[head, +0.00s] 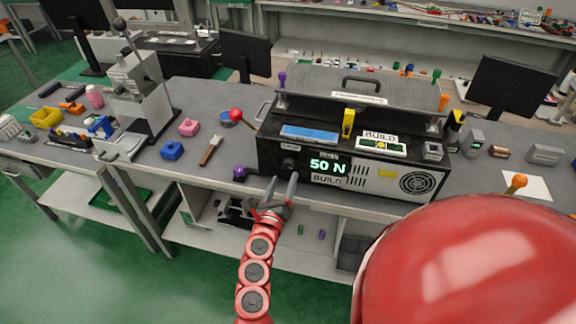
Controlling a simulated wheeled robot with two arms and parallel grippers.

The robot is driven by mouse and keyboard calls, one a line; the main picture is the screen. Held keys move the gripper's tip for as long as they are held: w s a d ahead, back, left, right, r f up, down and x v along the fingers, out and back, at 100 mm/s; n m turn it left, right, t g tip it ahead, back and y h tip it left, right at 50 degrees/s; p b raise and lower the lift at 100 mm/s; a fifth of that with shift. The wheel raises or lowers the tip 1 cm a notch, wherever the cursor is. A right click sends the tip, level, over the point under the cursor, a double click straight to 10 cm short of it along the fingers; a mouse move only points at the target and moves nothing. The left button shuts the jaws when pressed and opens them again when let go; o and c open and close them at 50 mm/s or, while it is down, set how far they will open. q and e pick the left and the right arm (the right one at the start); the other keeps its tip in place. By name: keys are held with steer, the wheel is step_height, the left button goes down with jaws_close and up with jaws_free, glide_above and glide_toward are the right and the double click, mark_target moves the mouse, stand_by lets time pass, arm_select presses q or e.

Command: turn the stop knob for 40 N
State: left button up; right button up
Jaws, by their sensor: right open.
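A black test box (270,152) stands on the bench, and its lit display (327,167) reads 50 N. A small dark knob (288,164) sits on the front panel, left of the display. My right gripper (283,180) is open and empty, with its two fingertips pointing up just below and in front of the knob. Whether a fingertip touches the panel I cannot tell. My left gripper is not in view.
A purple knob (240,173) sits at the bench edge, left of my gripper. A large red part of mine covers the lower right.

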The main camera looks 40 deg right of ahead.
mark_target(288, 167)
steer(key=p+x, duration=0.1)
steer(key=x, duration=0.3)
steer(key=shift+r, duration=0.2)
steer(key=shift+w+d+f, duration=0.2)
steer(key=shift+w+d, duration=0.3)
steer(key=shift+d, duration=0.15)
steer(key=shift+c, duration=0.2)
jaws_close()
